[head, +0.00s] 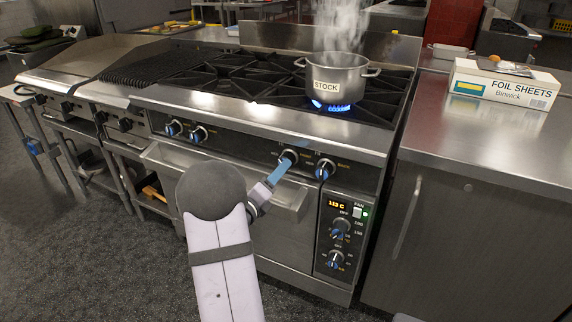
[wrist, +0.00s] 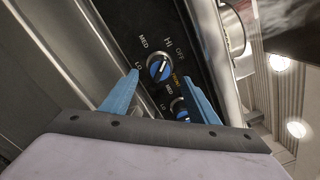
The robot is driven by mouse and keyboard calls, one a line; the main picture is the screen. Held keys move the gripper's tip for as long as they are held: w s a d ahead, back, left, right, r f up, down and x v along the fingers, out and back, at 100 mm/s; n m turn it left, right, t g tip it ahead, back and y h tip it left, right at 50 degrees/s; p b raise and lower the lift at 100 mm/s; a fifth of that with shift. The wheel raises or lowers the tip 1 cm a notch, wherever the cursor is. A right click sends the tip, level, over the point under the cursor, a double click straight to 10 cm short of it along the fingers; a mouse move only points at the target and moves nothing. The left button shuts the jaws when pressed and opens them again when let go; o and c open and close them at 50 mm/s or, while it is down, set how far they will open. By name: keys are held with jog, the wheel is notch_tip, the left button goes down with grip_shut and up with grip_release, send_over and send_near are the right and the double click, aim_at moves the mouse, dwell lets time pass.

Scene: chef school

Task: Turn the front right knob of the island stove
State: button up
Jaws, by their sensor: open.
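The island stove's front panel (head: 240,146) carries two knobs at left and two at right. In the head view my gripper (head: 279,169), with blue fingers, is at the left knob of the right pair (head: 288,157). The rightmost knob (head: 325,169) is just to the right of it. A second knob (wrist: 180,107) is partly hidden by the right-hand finger.
A steaming pot marked STOCK (head: 336,75) stands over a blue flame (head: 330,106). Oven controls with a lit display (head: 340,205) sit below the right knobs. The oven handle (head: 215,185) runs below the panel. A foil box (head: 503,84) lies on the right counter (head: 470,130).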

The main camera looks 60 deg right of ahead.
jog(key=shift+d, duration=3.2)
jog(key=shift+c, duration=0.3)
jog(key=c, duration=1)
